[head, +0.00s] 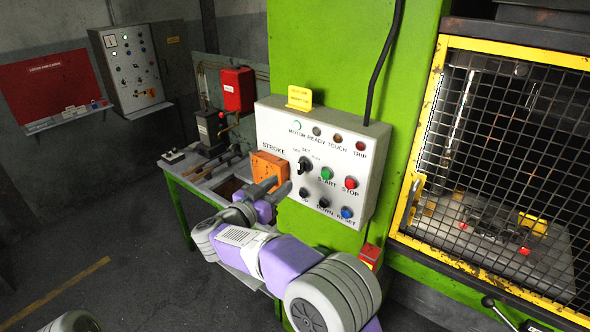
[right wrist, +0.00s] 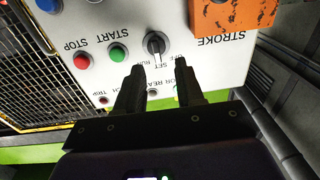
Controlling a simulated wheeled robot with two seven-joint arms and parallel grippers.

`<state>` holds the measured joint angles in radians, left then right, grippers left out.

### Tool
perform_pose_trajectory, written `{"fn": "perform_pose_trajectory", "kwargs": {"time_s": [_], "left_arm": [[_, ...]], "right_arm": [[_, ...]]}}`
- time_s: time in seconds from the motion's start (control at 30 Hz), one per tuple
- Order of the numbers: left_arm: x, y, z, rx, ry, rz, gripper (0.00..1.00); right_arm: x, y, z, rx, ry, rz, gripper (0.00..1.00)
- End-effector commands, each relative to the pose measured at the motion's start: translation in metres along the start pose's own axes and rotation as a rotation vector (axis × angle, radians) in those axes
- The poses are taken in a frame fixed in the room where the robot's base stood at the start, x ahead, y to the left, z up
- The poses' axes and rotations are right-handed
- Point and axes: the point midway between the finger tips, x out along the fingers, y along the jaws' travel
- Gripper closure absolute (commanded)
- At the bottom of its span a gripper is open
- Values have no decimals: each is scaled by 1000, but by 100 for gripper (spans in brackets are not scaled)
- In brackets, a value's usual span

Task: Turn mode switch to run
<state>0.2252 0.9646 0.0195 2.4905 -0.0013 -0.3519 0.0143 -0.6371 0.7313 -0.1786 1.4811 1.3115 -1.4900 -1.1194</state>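The mode switch (head: 304,165) is a black rotary knob on the white control panel (head: 268,122), with OFF, SET and RUN labels around it. In the right wrist view the knob (right wrist: 154,44) shows upside down, and its light mark seems to face the SET label. My right gripper (head: 277,188) is in front of the panel, left of and below the knob. In the right wrist view its two black fingers (right wrist: 158,82) stand apart with nothing between them, and the knob is beyond their tips, not touched. My left gripper is not in view.
The orange STROKE box (head: 269,168) is left of the knob. Green START (head: 326,174) and red STOP (head: 351,183) buttons are to its right, with further buttons below. Indicator lamps (head: 338,138) line the top. A yellow mesh guard (head: 432,90) stands to the right.

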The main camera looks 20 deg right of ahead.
Motion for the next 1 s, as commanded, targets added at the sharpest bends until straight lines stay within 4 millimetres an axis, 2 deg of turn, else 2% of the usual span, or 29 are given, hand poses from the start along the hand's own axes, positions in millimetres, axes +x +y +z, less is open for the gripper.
{"fn": "perform_pose_trajectory", "kwargs": {"time_s": [0.03, 0.17, 0.4, 0.6, 0.93, 1.0], "left_arm": [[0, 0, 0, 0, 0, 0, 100], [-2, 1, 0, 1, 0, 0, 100], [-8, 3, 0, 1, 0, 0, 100], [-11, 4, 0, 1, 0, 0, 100], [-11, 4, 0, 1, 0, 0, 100], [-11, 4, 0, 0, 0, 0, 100]], "right_arm": [[-3, 2, -8, 7, -4, 20, 63], [5, 6, -13, 7, -10, 41, 63], [44, 7, -12, 6, -9, 40, 63], [65, 7, -11, 6, -10, 37, 63], [69, 7, -11, 7, -9, 35, 63], [69, 7, -11, 6, -9, 35, 72]]}}
